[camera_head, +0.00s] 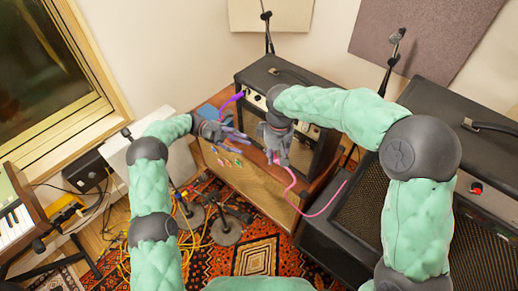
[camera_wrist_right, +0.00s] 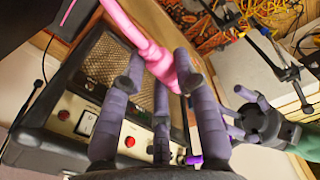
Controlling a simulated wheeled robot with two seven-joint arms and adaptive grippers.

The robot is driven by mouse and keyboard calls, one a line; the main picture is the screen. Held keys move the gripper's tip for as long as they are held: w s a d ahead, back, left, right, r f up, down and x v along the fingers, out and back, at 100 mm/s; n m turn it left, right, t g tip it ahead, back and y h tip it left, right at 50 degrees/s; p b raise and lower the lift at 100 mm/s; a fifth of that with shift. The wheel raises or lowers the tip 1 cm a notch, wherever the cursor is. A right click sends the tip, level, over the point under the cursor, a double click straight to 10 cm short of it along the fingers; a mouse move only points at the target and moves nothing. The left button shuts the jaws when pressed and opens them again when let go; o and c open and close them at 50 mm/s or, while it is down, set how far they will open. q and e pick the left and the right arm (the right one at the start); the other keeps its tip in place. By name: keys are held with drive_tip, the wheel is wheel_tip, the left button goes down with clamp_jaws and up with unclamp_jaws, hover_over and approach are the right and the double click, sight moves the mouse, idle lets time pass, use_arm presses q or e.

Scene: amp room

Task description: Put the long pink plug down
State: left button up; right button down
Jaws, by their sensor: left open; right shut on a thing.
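The long pink plug (camera_wrist_right: 160,62) is between the fingers of my right gripper (camera_wrist_right: 165,80), with its thick pink cable running to the upper left in the wrist view. In the head view my right gripper (camera_head: 276,155) is in front of the small amp (camera_head: 318,149), and the pink cable (camera_head: 291,187) hangs from it and curves right. The plug's tip is partly hidden by the fingers. My left gripper (camera_head: 230,134) is open just left of it, above the wooden cabinet (camera_head: 240,179); its fingers also show in the wrist view (camera_wrist_right: 240,112).
A purple cable (camera_head: 231,101) leads to the small amp's panel. Several small coloured pieces (camera_head: 226,162) are near the cabinet's front. A big black amp (camera_head: 366,215) stands at right. Mic stand bases (camera_head: 226,231) and yellow cables (camera_head: 180,215) crowd the rug.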

use_arm(q)
drive_tip(key=x, duration=0.8)
drive_tip(key=shift+d, duration=0.35)
drive_tip(key=shift+s, duration=0.15)
clamp_jaws()
use_arm(e)
drive_tip(key=c, duration=0.9)
unclamp_jaws()
drive_tip(key=shift+o, duration=0.2)
